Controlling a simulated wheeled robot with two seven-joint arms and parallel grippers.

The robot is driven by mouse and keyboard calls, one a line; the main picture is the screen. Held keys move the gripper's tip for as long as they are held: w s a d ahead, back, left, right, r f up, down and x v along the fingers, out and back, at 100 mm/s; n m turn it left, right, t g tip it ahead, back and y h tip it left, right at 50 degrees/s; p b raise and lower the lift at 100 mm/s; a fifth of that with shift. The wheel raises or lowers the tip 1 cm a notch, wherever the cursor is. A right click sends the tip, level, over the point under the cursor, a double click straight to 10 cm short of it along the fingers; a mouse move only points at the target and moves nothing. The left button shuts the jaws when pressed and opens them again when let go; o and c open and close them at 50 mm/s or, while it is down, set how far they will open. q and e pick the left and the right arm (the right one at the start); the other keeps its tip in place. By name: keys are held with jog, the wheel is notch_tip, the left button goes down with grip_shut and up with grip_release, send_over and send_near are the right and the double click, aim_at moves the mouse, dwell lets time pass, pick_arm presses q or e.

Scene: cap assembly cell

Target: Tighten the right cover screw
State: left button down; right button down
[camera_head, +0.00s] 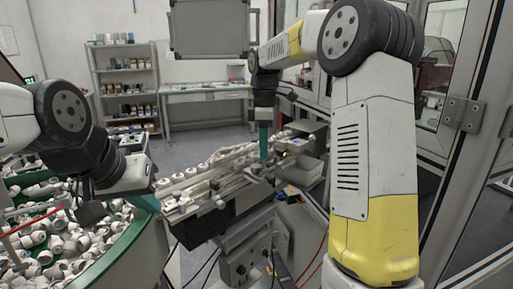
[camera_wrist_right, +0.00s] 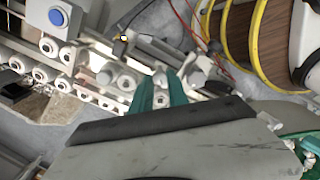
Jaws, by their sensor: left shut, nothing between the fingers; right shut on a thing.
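My right gripper (camera_head: 264,158) points straight down, its green fingers low over the metal machine line (camera_head: 225,180). In the right wrist view, its fingertips (camera_wrist_right: 159,78) are closed on a small pale piece (camera_wrist_right: 160,76), which looks like the right cover screw. It sits between two light knob-like fittings (camera_wrist_right: 125,80) and is mostly hidden by the fingers, so its seating cannot be told. My left gripper (camera_head: 91,220) is shut and empty, hanging over the bowl of white caps (camera_head: 60,243).
The bowl's green rim (camera_head: 140,238) lies left of the machine line. Rows of white caps (camera_wrist_right: 42,74) sit on the line near the right fingers. Shelves (camera_head: 125,75) stand far behind.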

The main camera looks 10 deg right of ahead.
jog(key=m, duration=0.5)
jog(key=shift+d+m, duration=0.3)
jog(key=shift+m, duration=0.1)
jog(key=m, duration=0.9)
jog(key=shift+m, duration=2.3)
jog(key=shift+a, duration=0.1)
jog(key=c, duration=1.3)
grip_release()
jog(key=shift+a, duration=0.1)
